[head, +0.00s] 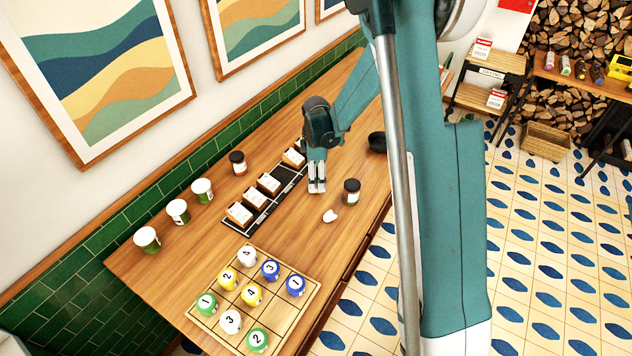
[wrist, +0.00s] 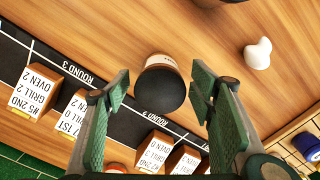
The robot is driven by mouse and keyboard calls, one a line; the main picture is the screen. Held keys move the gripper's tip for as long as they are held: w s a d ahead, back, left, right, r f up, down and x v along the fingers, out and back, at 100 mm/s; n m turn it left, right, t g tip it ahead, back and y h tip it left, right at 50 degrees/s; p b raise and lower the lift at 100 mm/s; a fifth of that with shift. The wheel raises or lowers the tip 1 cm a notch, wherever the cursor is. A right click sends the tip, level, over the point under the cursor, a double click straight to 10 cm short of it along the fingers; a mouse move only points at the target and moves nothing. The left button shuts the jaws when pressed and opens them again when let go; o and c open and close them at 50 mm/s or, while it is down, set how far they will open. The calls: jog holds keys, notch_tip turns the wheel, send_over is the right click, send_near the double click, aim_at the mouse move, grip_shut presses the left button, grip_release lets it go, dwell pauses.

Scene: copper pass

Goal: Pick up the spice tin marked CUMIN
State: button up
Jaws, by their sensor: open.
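A dark-lidded round tin (wrist: 160,85) stands between my gripper's fingers in the wrist view, by the black strip. Only a sliver of its pale label shows, and I cannot read a name. My gripper (wrist: 167,98) is open, with a finger on each side of the tin. In the head view my gripper (head: 317,188) points down beside the strip, and I cannot make out that tin there. Another dark-lidded jar (head: 351,190) stands just right of my gripper, and one more (head: 238,162) stands near the wall. Their labels are too small to read.
The black strip (head: 262,215) carries several boxes with white labels. A small white object (head: 330,215) lies near my gripper. Several numbered balls sit on a wooden grid board (head: 285,318) at the front. Three green-and-white pots (head: 178,211) line the wall side. A black object (head: 378,142) is farther back.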

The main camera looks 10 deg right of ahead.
jog(key=shift+c, duration=0.2)
jog(key=c, duration=1)
jog(key=shift+r, duration=0.15)
jog(key=shift+r, duration=4.85)
